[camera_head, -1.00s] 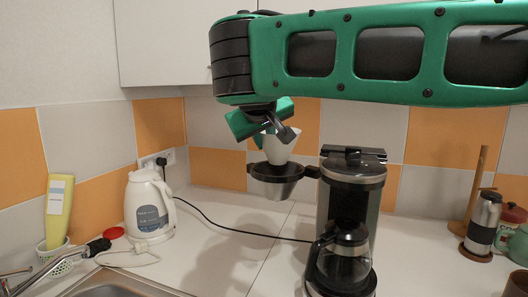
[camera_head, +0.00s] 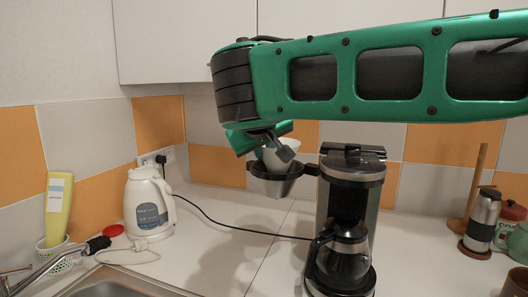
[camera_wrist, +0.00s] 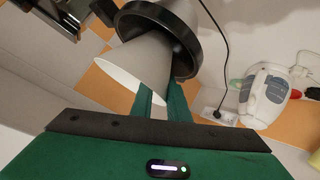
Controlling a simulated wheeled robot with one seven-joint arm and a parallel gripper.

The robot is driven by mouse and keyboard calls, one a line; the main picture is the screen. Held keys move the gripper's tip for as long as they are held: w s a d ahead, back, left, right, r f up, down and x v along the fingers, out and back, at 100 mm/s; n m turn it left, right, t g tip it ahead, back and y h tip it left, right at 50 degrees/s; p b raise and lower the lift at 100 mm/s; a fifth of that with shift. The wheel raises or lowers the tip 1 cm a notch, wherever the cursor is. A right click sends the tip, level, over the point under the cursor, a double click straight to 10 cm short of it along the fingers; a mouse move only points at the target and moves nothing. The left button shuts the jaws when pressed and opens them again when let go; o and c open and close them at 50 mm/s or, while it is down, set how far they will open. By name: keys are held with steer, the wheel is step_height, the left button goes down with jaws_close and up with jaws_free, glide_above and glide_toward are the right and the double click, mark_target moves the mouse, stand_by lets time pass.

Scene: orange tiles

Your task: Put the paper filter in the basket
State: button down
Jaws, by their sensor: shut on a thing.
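The white cone-shaped paper filter (camera_head: 281,157) is held by my gripper (camera_head: 270,150), whose jaws are shut on its rim. The filter's lower part is inside the basket (camera_head: 274,184), a grey cup with a black rim swung out to the left of the coffee maker (camera_head: 347,220). In the wrist view the filter (camera_wrist: 140,70) reaches through the black ring of the basket (camera_wrist: 190,38), with its wide end still outside. My gripper's green fingers (camera_wrist: 160,103) are close together at the filter's edge. The filter's tip is hidden inside the basket.
A glass carafe (camera_head: 345,250) stands in the coffee maker. A steel flask (camera_head: 482,222) stands at the right. The counter below the basket is clear.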

steer(key=c, duration=1.7)
jaws_free()
steer(key=shift+o, duration=0.2)
steer(key=shift+r, duration=0.55)
steer(key=d+v, duration=0.1)
steer(key=v, duration=1.1)
steer(key=shift+a, duration=0.5)
steer(key=shift+r, duration=0.1)
